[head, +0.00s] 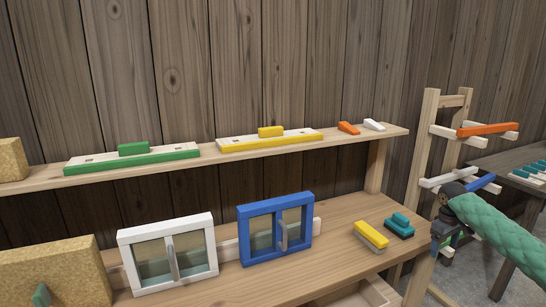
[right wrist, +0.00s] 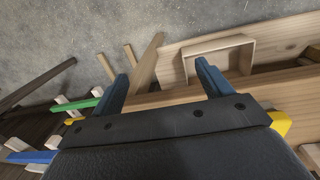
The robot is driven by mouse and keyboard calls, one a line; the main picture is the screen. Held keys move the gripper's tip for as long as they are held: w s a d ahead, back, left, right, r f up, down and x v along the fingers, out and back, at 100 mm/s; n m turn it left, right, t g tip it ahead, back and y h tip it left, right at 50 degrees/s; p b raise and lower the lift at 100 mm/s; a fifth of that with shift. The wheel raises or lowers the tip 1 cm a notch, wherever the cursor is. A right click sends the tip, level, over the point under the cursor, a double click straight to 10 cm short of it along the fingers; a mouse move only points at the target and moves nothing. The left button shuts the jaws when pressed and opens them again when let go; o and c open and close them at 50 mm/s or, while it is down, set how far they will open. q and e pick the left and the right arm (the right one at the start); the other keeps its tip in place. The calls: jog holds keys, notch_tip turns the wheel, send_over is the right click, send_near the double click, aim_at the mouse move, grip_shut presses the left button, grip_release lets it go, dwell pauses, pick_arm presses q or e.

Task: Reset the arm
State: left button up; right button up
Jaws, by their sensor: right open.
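My right arm, in a green quilted sleeve, comes in from the right edge in the head view. My right gripper (head: 442,248) hangs beside the right end of the wooden workbench (head: 345,215), in front of the wooden rack (head: 423,150). In the right wrist view the two blue fingers of the gripper (right wrist: 162,75) are spread apart with nothing between them. Beyond them show the floor and an open wooden drawer (right wrist: 240,55). My left gripper is not in view.
A blue window frame (head: 242,236) and a white one (head: 126,258) stand on the bench. Yellow (head: 371,233) and teal (head: 400,222) blocks lie near its right end. The shelf (head: 40,180) above holds green and yellow pieces. The rack carries an orange bar (head: 487,130).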

jog(key=s+a+f+n+h, duration=0.1)
jog(key=s+f+h, duration=0.1)
jog(key=s+f, duration=0.9)
jog(key=s+f+h, duration=0.1)
jog(key=s+f, duration=0.8)
jog(key=f, duration=0.4)
jog(key=s+a+f+n+t+h, duration=0.1)
jog(key=s+f+n+t, duration=0.15)
jog(key=s, duration=0.95)
jog(key=s+a+f+n+t+h, duration=0.1)
jog(key=s+f, duration=0.3)
jog(key=s, duration=0.9)
jog(key=s+a+f+m+g+y, duration=0.15)
jog(key=a+f, duration=0.25)
jog(key=a, duration=0.5)
jog(key=s+a+f+m+y, duration=0.25)
jog(key=a+f, duration=0.25)
jog(key=a, duration=0.5)
jog(key=s+a+m+y, duration=0.1)
jog(key=a+m+y, duration=0.1)
jog(key=a, duration=1.9)
jog(key=shift+s+a+f+y, duration=0.3)
jog(key=shift+f+y, duration=0.15)
jog(key=shift+y, duration=0.15)
jog(key=shift+o, duration=0.4)
jog(key=shift+w, duration=0.1)
